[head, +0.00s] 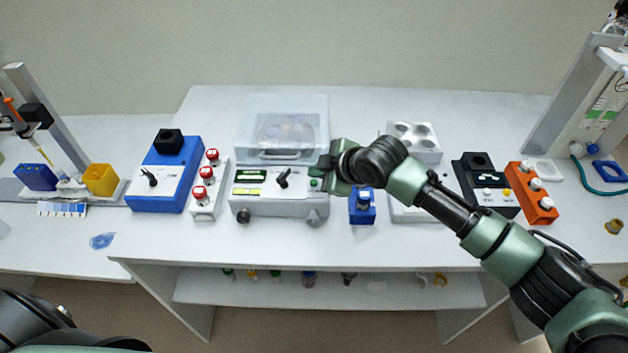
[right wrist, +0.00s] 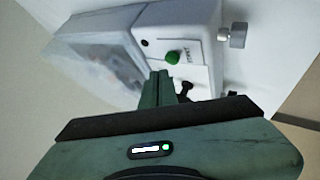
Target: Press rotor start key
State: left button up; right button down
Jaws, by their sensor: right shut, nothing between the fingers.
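The centrifuge (head: 279,190) stands mid-table, a white unit with a clear closed lid (head: 283,122) over a rotor. Its front panel has a green display, a black lever knob (head: 282,179) and a green key (head: 315,183) at the right end. My right gripper (head: 322,170) is shut and empty, its tips close beside the green key. In the right wrist view the green key (right wrist: 172,58) stands out from the white panel, just beyond the shut fingertips (right wrist: 157,76). I cannot tell whether they touch. My left gripper is out of view; only part of my left arm shows at bottom left.
A blue unit (head: 158,188) and a white box with red-topped buttons (head: 209,201) stand left of the centrifuge. A small blue block (head: 362,208) stands to its right, near my right arm. Further right are a black unit (head: 486,190) and an orange rack (head: 530,195).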

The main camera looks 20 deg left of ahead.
jog(key=shift+f, duration=0.4)
